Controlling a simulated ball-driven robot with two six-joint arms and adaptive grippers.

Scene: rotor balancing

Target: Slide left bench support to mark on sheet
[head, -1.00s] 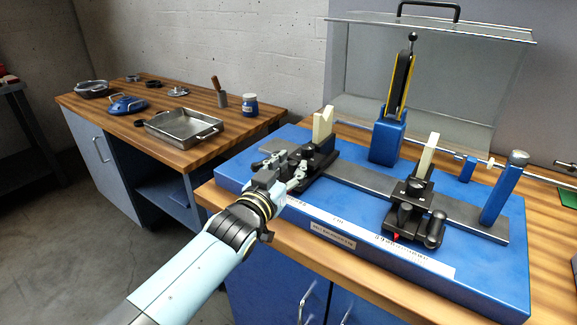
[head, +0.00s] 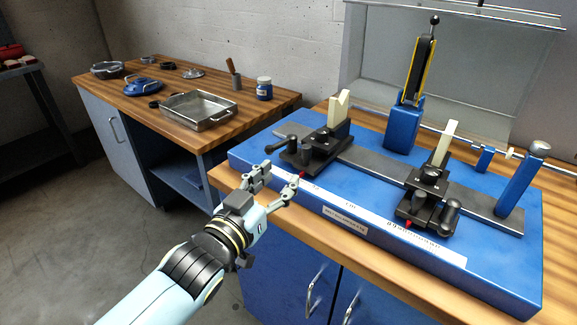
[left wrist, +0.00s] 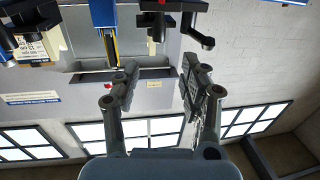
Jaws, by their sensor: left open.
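The left bench support (head: 318,146) is a black carriage with a cream V-topped post. It sits on the grey rail of the blue bench, with a black clamp handle reaching left and a red pointer at its front. A white printed sheet (head: 350,209) runs along the bench front; its marks are too small to read. My left gripper (head: 276,181) is open and empty in front of the support, apart from it. In the left wrist view its fingers (left wrist: 160,88) are spread, with black parts of a support at the top edge. My right gripper is not in view.
The right support (head: 430,195) stands on the same rail. A blue post with a yellow-edged black lever (head: 418,75) stands behind. A side table at left holds a metal tray (head: 198,110) and a blue jar (head: 264,88). Open floor lies at lower left.

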